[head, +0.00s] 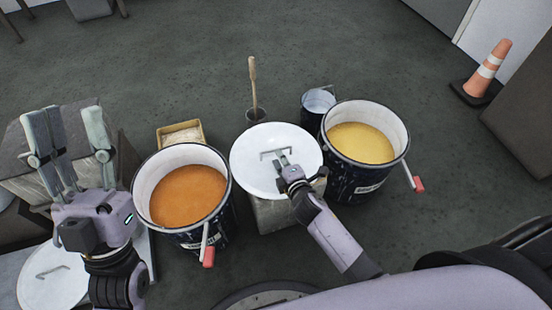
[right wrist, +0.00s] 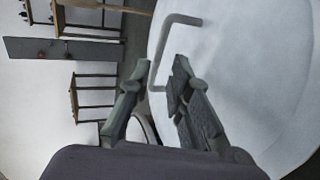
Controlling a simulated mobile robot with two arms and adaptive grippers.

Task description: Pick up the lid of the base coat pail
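A round white lid (head: 246,172) with a thin grey bar handle (head: 268,153) lies in the middle of the head view, above a grey block (head: 270,217). It fills the right of the right wrist view (right wrist: 262,70). My right gripper (head: 280,157) is at the handle. In the right wrist view its fingers (right wrist: 162,68) are apart, with part of the handle (right wrist: 184,18) showing between them. A second white lid (head: 45,290) with a handle lies at the lower left. My left gripper (head: 68,125) is open and empty, left of the orange-filled pail. I cannot tell which lid is the base coat one.
An open pail of orange liquid (head: 187,195) stands left of the middle lid, and one of yellow liquid (head: 360,143) stands right. Behind are a small tray (head: 182,134), a cup with a wooden stick (head: 253,85) and a small bucket (head: 318,101). A traffic cone (head: 488,70) stands at far right.

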